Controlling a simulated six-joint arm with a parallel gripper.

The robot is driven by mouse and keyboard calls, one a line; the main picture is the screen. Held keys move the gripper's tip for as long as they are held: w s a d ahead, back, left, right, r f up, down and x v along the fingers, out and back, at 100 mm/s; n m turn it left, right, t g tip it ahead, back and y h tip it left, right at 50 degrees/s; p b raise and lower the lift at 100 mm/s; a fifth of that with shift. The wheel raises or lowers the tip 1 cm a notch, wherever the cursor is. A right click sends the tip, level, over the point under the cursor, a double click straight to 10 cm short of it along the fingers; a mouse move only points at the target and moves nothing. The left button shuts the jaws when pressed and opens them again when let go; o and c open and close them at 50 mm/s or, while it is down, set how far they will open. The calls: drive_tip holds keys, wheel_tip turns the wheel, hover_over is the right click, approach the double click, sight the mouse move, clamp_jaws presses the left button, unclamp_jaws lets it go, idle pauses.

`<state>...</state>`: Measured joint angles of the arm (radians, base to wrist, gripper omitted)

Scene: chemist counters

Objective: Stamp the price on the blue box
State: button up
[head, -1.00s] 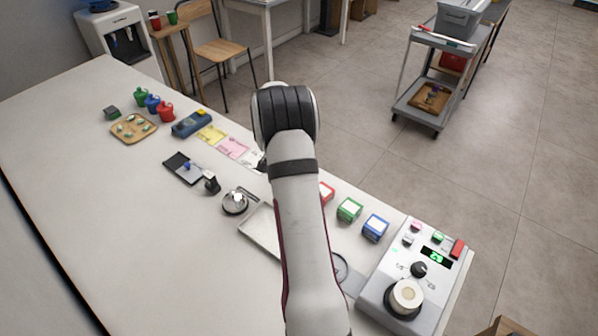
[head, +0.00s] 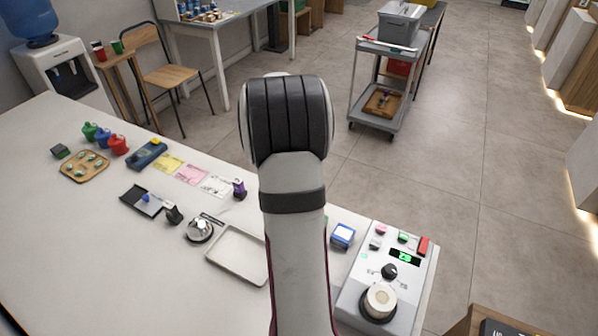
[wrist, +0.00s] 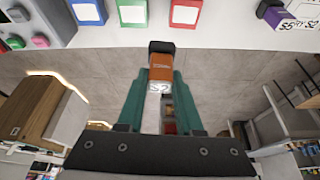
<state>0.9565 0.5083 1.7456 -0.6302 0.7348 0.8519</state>
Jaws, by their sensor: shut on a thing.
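The blue box (head: 342,236) has a pale top panel and stands on the counter just right of my arm in the head view. In the wrist view the blue box (wrist: 88,12) is cut off at the top edge; I cannot see any print on it. The stamp is held clear of the boxes. In the head view my arm hides the gripper and stamp. An ink pad (head: 147,200) lies open on the counter.
Green (wrist: 132,13) and red (wrist: 185,13) boxes stand beside the blue one. A purple stamp (head: 239,188), a dark stamp (head: 174,214), a bell (head: 199,230), a metal tray (head: 240,253) and a control panel (head: 387,285) are on the counter.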

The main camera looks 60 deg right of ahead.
clamp_jaws()
drive_tip(key=s+a+m+g+y, duration=0.2)
drive_tip(key=s+m+g, duration=0.1)
drive_tip(key=s+m, duration=0.8)
drive_tip(key=n, duration=0.2)
hover_over(343, 233)
wheel_tip(343, 233, down, 5)
drive_tip(key=shift+r, duration=0.1)
drive_tip(key=shift+f, duration=0.75)
drive_tip(key=shift+f, duration=0.55)
wheel_tip(343, 233, up, 7)
idle(0.8)
